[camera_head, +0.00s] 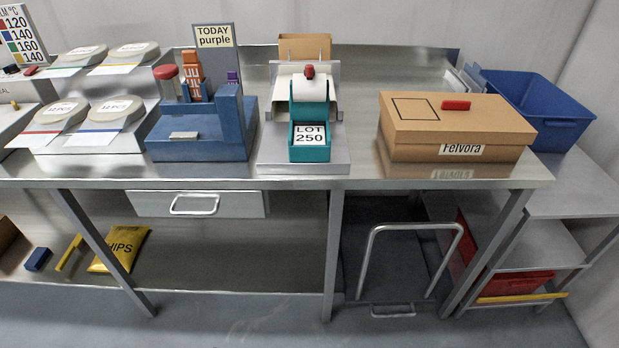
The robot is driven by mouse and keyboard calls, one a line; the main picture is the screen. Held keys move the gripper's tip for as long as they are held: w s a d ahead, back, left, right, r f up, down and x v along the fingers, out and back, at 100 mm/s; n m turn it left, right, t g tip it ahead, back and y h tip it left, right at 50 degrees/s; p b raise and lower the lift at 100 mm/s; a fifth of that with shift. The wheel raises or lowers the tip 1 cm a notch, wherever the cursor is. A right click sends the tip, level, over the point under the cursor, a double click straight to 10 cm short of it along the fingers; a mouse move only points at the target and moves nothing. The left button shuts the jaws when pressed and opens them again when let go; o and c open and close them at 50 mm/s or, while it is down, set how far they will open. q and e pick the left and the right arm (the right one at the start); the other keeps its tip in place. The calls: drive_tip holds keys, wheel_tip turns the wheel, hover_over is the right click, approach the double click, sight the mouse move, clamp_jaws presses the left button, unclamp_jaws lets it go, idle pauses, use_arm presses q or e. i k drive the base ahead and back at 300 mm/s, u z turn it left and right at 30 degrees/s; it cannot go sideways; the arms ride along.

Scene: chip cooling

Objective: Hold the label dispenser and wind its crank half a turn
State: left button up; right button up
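The label dispenser (310,120) is a teal unit on a metal stand in the middle of the steel table. A white roll sits in its upper part, and a white label reading LOT 250 (310,134) shows at its front. Neither of my grippers is in view, and nothing is touching the dispenser.
A blue machine (200,145) with a TODAY purple sign (214,36) stands left of the dispenser. A brown Felvora box (400,140) with a red handle is on the right, with bare table (358,150) between. A blue bin (550,125) stands far right.

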sight(308, 72)
drive_tip(key=z, duration=0.5)
drive_tip(key=k, duration=0.25)
drive_tip(key=u, duration=1.6)
drive_tip(key=i, duration=0.8)
drive_tip(key=z, duration=0.2)
